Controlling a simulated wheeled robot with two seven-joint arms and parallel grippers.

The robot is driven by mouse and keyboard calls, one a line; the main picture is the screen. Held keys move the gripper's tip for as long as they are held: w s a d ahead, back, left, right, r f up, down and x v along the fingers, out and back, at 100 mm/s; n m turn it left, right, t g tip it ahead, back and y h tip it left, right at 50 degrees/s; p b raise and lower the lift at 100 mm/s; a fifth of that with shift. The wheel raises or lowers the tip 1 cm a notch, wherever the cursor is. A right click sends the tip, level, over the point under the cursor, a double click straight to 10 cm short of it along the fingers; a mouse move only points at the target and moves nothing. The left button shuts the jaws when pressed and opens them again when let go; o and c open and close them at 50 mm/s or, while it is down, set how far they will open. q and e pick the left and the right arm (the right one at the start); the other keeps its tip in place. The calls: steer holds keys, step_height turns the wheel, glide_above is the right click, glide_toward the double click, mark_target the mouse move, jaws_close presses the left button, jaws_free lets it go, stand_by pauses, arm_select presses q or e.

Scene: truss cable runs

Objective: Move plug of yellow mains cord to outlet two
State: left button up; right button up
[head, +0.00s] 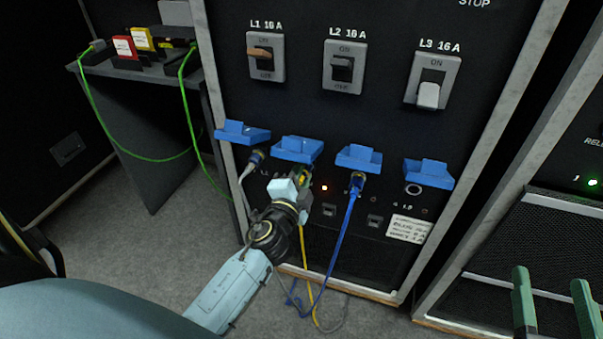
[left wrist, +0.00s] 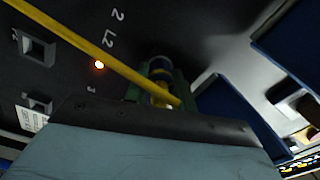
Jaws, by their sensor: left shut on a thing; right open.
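My left gripper (head: 304,177) is at the panel under the second blue lid (head: 298,149) from the left, shut on the plug of the yellow cord. In the left wrist view the green fingers (left wrist: 160,80) close around the plug (left wrist: 161,92), which points at the panel close to the "2 L2" marking. The yellow cord (head: 303,260) hangs down from the gripper to the floor. The gripper hides outlet two, so I cannot tell how far the plug is in. My right gripper (head: 556,305) is open and empty at the lower right.
A grey cord's plug (head: 256,158) is at the left outlet and a blue cord's plug (head: 357,180) at the third. The fourth outlet (head: 413,190) is empty. An orange-red lamp (head: 325,188) glows. Breaker switches (head: 345,67) sit above. Green cords (head: 189,110) hang at left.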

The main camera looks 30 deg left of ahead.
arm_select(q)
steer(key=shift+w+r, duration=0.1)
steer(key=shift+r, duration=0.05)
steer(key=shift+w+m, duration=0.1)
steer(key=shift+m, duration=1.5)
jaws_close()
steer(key=m+p, duration=0.1)
steer(key=m, duration=0.1)
steer(key=shift+a+r+m, duration=0.1)
steer(key=shift+m, duration=0.3)
steer(key=o, duration=0.8)
jaws_free()
steer(key=shift+w, duration=0.1)
steer(key=shift+o, duration=1.4)
steer(key=shift+f, duration=0.2)
steer(key=shift+f, duration=0.1)
